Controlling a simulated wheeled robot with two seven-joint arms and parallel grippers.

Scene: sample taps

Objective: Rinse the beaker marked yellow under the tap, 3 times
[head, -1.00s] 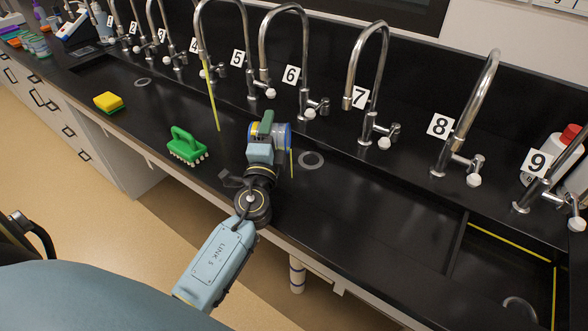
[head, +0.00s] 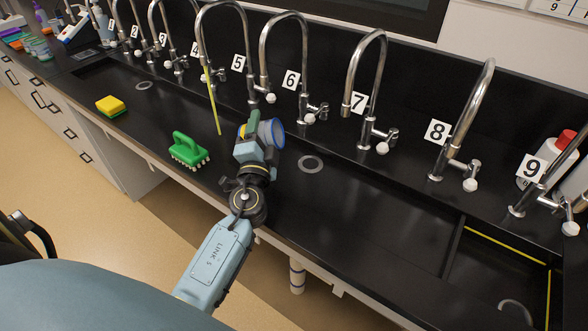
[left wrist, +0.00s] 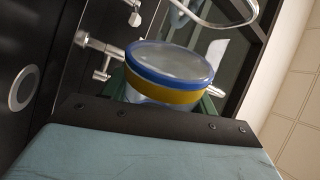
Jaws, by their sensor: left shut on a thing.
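The beaker (head: 268,132) has a blue rim and a yellow band. My left gripper (head: 252,131) is shut on it and holds it above the black sink. The beaker is tipped over, with its mouth facing right in the head view. In the left wrist view the blue-rimmed beaker (left wrist: 170,68) shows its yellow band below the rim. A thin yellow-green line like a stream (head: 213,108) hangs below the spout of the tap by label 5 (head: 228,8), to the left of the beaker. My right gripper is out of view.
A green brush (head: 188,149) and a yellow sponge (head: 110,104) lie along the front edge, left of my arm. A round drain (head: 311,164) is right of the beaker. Several curved taps line the back, including tap 6 (head: 285,14) behind the beaker.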

